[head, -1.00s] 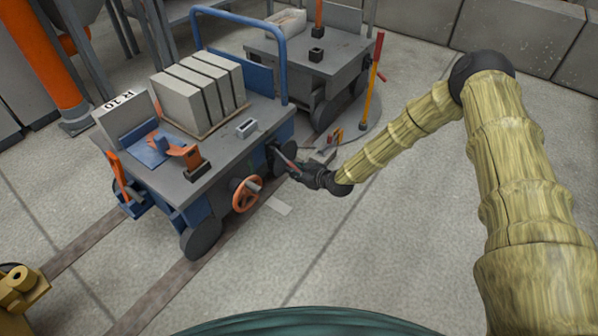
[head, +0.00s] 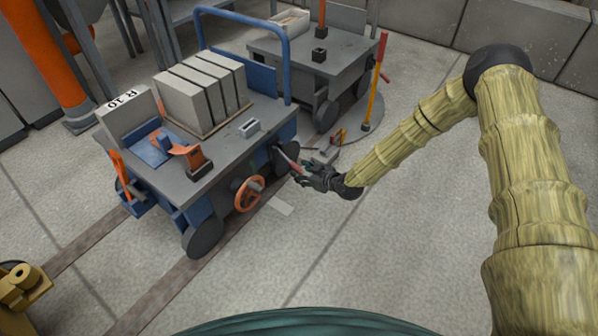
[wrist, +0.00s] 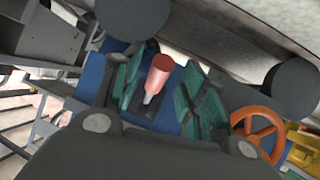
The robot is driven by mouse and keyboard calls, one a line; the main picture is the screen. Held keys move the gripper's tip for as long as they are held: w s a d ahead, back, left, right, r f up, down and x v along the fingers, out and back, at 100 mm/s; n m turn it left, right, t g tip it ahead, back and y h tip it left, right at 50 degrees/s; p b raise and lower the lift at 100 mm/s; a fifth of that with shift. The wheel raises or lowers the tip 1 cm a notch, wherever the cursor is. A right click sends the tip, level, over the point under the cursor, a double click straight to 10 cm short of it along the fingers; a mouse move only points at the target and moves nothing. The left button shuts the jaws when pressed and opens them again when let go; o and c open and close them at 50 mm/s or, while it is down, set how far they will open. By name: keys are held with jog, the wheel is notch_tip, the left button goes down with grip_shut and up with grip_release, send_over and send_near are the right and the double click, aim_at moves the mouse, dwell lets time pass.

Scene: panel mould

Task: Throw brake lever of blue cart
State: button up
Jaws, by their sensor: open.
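The blue cart (head: 225,165) stands on floor rails left of centre in the head view, with a grey top. A lever with a red grip (wrist: 159,76) sticks out of its side; in the head view the lever (head: 290,160) slants down towards my gripper (head: 309,176). In the wrist view my gripper (wrist: 160,98) is open, with the red grip showing between its two teal-padded fingers. I see a gap on both sides of the grip; whether its depth is fully between the pads I cannot tell.
An orange handwheel (head: 248,194) sits on the cart's side close to the lever. Grey blocks (head: 205,88) stand on the cart's top. A second cart (head: 330,62) is behind, with a yellow and red post (head: 376,83) beside it. The floor at front right is clear.

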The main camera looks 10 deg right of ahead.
jog(key=v, duration=0.9)
jog(key=shift+s+f, duration=0.1)
dwell(0.4)
jog(key=s+f+m+g+h, duration=0.1)
jog(key=s+f+m+g, duration=0.15)
jog(key=s, duration=0.45)
jog(key=s+a+f+m+g+h+p, duration=0.1)
jog(key=s+f, duration=0.2)
jog(key=s, duration=0.4)
jog(key=s+f+m+g+h, duration=0.1)
jog(key=s+f+g, duration=0.15)
jog(key=s, duration=0.35)
jog(key=s+d+m+g+h+p, duration=0.1)
jog(key=s+d+m+g+h, duration=0.2)
jog(key=s, duration=0.9)
jog(key=s+d+m+g+h, duration=0.15)
jog(key=s+d, duration=0.35)
jog(key=s, duration=0.6)
notch_tip(320, 180, up, 38)
jog(key=p, duration=3.8)
jog(key=shift+s+m, duration=0.2)
jog(key=shift+m, duration=0.2)
